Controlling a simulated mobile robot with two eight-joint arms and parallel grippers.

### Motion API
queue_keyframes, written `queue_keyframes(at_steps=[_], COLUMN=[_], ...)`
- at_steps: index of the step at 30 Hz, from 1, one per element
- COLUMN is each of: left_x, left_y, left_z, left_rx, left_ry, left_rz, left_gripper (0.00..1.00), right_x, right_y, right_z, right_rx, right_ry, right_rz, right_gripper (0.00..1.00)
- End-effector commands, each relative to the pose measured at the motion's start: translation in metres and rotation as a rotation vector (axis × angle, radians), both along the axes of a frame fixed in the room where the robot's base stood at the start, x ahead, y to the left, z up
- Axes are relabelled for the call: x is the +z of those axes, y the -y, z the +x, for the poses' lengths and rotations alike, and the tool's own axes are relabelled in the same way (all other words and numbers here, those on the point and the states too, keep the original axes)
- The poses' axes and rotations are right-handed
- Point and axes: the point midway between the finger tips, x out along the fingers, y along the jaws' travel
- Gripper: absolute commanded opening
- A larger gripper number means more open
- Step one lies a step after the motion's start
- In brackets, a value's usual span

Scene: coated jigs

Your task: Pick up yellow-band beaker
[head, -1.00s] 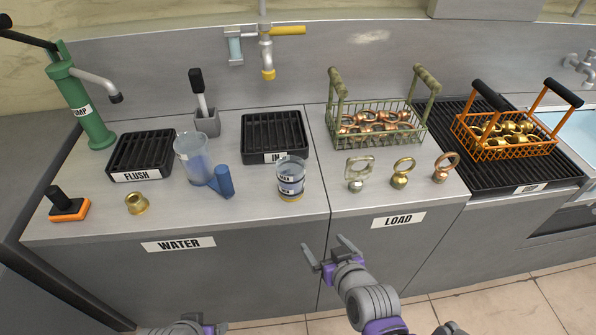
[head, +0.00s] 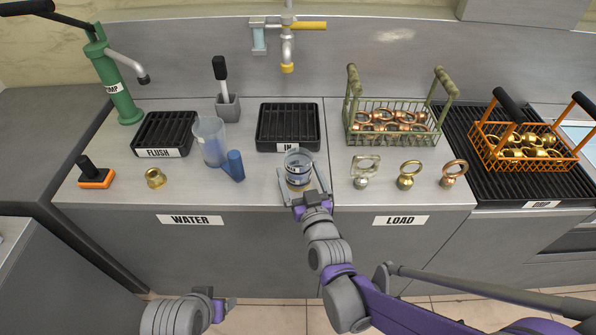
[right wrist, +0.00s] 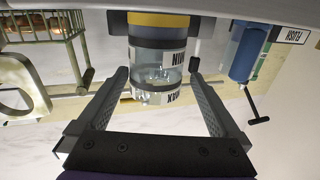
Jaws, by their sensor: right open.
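The yellow-band beaker (head: 298,167) is a clear cup with dark-lettered white labels, upright on the counter in front of the tray marked IN. In the right wrist view the beaker (right wrist: 158,60) appears upside down, with its yellow band at the top of the picture. My right gripper (head: 300,182) is open, with one finger on each side of the beaker. In the wrist view a gap shows beside each fingertip, and the beaker stands at the finger ends. My left gripper (head: 225,308) is low in the head view, away from the counter; its jaws are unclear.
A blue-handled jug (head: 210,143) stands left of the beaker. A brass fitting (head: 155,178) and an orange-based tool (head: 97,178) lie farther left. Several ringed jigs (head: 407,176) stand to the right, before the green-handled wire basket (head: 393,135). The IN tray (head: 288,145) is behind.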

Motion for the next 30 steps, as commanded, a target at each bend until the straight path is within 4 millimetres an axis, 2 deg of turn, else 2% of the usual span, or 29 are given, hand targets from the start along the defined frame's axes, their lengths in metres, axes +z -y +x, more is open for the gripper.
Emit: queue_keyframes(at_steps=[5, 14, 21, 23, 30], left_x=[-0.002, -0.008, -0.008, -0.008, -0.008], left_y=[0.0, 0.0, 0.0, 0.0, 0.0], left_z=[0.0, 0.0, 0.0, 0.0, 0.0], left_rx=[0.0, 0.0, 0.0, 0.0, 0.0], left_ry=[-0.001, -0.003, -0.003, -0.003, -0.003], left_rz=[0.0, 0.0, 0.0, 0.0, 0.0], left_gripper=[0.69, 0.69, 0.69, 0.69, 0.69], right_x=[-0.001, -0.002, -0.001, -0.001, -0.001], right_y=[-0.002, -0.01, -0.011, -0.011, -0.011], right_z=[0.013, 0.054, 0.057, 0.057, 0.056], right_rx=[-0.001, -0.001, -0.001, -0.001, 0.0], right_ry=[-0.001, -0.001, -0.001, -0.001, -0.001], right_rz=[0.0, 0.0, 0.0, 0.0, 0.001], right_gripper=[1.0, 1.0, 1.0, 0.91, 0.48])
